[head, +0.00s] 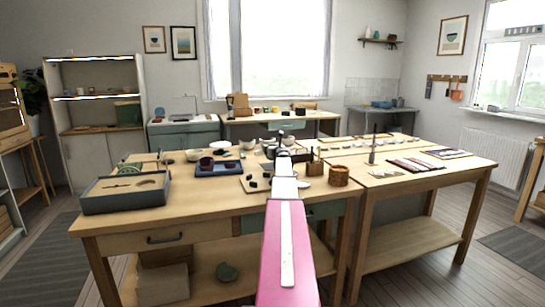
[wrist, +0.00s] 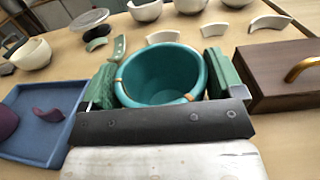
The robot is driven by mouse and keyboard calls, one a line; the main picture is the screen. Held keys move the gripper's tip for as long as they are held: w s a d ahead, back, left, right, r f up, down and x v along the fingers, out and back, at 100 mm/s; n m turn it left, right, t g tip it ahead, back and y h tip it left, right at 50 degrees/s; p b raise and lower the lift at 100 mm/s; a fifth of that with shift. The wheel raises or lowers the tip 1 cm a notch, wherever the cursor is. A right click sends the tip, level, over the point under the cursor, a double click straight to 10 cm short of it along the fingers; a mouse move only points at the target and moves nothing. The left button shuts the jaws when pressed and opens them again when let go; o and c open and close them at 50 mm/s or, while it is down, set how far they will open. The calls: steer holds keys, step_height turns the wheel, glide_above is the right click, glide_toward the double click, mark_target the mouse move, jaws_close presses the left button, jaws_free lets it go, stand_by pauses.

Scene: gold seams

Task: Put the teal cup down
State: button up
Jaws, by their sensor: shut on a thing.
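The teal cup (wrist: 160,75) shows in the wrist view, upright with its mouth facing me and gold-coloured seam marks on its rim. My gripper (wrist: 158,88) is shut on the cup, with one green-padded finger against each side. The cup is over the wooden table; whether its base touches the top is hidden. In the head view my pink and white arm reaches over the table (head: 130,220), and my arm hides the cup and most of the gripper there.
A blue tray (wrist: 70,98) with purple pieces lies left of the cup. A dark wooden box (wrist: 268,75) with a gold handle stands close on the right. Pale curved shards (wrist: 163,37) and bowls lie behind. A grey tray (head: 100,204) is at the table's left.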

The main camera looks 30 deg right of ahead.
steer(key=shift+f, duration=1.95)
steer(key=shift+f, duration=0.1)
steer(key=o, duration=0.6)
steer(key=shift+o, duration=0.2)
steer(key=v, duration=1.2)
